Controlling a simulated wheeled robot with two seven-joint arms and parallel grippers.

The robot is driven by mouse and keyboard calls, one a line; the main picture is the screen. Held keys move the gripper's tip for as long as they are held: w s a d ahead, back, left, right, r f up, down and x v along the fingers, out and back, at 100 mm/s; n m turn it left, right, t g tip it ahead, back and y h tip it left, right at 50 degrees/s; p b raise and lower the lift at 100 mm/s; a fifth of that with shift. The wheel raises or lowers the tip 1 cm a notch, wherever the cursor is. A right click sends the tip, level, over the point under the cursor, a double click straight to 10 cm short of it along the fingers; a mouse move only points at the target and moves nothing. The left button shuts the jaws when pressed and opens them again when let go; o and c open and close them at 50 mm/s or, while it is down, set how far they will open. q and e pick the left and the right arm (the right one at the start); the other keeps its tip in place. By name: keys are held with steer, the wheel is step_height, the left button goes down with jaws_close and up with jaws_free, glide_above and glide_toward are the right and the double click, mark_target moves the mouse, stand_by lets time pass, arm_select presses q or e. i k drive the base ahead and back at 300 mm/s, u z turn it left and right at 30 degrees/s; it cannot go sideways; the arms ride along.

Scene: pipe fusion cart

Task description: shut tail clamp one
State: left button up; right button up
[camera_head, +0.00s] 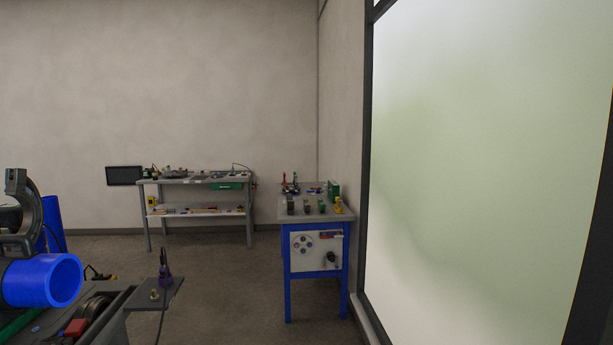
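A dark grey ring clamp (36,212) stands at the left edge, cut off by the frame. A curved arm with an upright lug (15,182) at its top rises above a blue pipe (38,282). The pipe lies in the cart, its open end facing right. I cannot tell which clamp this is, and its latch is not clear. Neither of my grippers is in view.
The cart (150,296) has a flat end plate carrying a purple-handled tool and a brass fitting. A blue-legged bench (318,217) stands at centre right, a grey workbench (195,180) farther back. A frosted window fills the right. Floor between is clear.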

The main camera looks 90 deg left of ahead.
mark_target(19, 186)
steer(key=u, duration=2.55)
steer(key=i, duration=1.75)
steer(key=u, duration=0.35)
steer(key=i, duration=1.1)
steer(key=u, duration=2.7)
steer(key=i, duration=0.95)
